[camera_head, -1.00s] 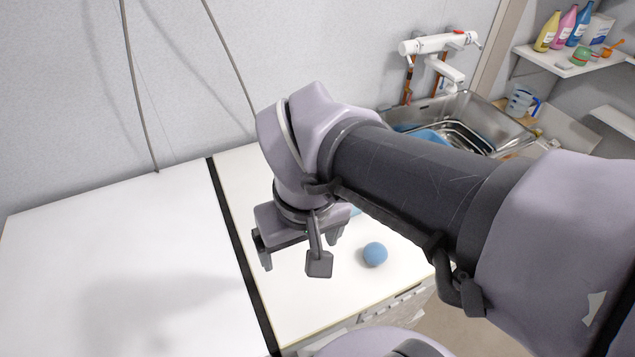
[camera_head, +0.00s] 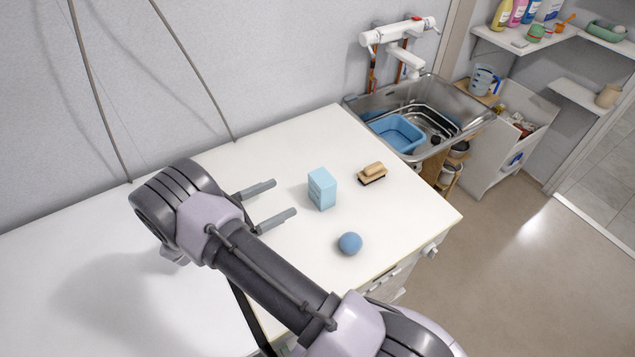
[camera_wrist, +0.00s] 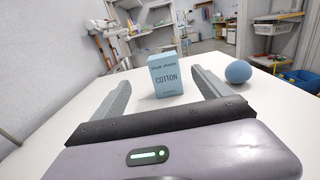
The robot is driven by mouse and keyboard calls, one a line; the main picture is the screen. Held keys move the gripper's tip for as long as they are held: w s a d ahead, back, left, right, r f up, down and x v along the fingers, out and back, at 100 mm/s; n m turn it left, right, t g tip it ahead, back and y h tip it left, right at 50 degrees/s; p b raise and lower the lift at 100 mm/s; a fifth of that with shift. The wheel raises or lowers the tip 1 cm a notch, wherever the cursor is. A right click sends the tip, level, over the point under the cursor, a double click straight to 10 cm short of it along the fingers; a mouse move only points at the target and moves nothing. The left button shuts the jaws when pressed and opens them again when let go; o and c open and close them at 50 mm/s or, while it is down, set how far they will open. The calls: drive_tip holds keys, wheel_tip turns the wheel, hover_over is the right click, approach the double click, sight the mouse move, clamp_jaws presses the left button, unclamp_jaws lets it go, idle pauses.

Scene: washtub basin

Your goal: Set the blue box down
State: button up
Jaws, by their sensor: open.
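The light blue box (camera_head: 322,189) stands upright on the white counter. In the wrist view the box (camera_wrist: 166,76) shows the word COTTON and stands ahead of the jaws, between their lines. My gripper (camera_head: 286,198) is open and empty, to the left of the box in the head view, with its two fingers pointing toward it. A gap shows between the fingertips and the box. The fingers also show in the wrist view (camera_wrist: 165,75).
A blue ball (camera_head: 350,243) lies on the counter in front of the box. A wooden brush (camera_head: 372,174) lies to its right. A metal sink (camera_head: 470,112) with a blue basin (camera_head: 397,133) is at the back right. The counter's left part is clear.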

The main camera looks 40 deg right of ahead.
sight(331, 176)
drive_tip(key=d+b, duration=0.1)
drive_tip(key=d, duration=0.4)
drive_tip(key=s+d+b, duration=0.1)
drive_tip(key=d, duration=0.5)
drive_tip(key=d+b, duration=0.1)
drive_tip(key=d, duration=0.4)
drive_tip(key=shift+s+d+f+b, duration=0.1)
drive_tip(key=shift+s+d+b, duration=0.1)
drive_tip(key=shift+s+b, duration=0.15)
drive_tip(key=shift+d, duration=0.15)
drive_tip(key=shift+w, duration=0.1)
drive_tip(key=shift+c, duration=0.2)
